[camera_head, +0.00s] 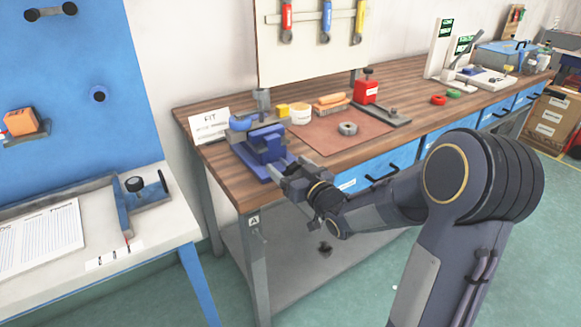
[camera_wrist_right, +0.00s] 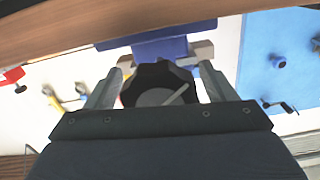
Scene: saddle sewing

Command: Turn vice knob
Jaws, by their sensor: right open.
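The blue vice (camera_head: 266,146) stands at the front left corner of the wooden workbench. My right gripper (camera_head: 294,172) is at the vice's front side and hides the knob in the head view. In the right wrist view the black lobed knob (camera_wrist_right: 152,82) sits between the two open fingers of my right gripper (camera_wrist_right: 160,90), in front of the blue vice body (camera_wrist_right: 160,46). The fingers stand either side of the knob; a small gap seems to show, but contact is hard to judge. My left gripper is not in view.
On the wooden bench (camera_head: 215,152) are a white sign (camera_head: 210,127), a brown mat (camera_head: 325,138) with a grey ring (camera_head: 348,128), and a red block (camera_head: 366,91). A white table (camera_head: 165,225) stands at left. Blue drawers (camera_head: 375,170) lie below the bench edge, near my right arm.

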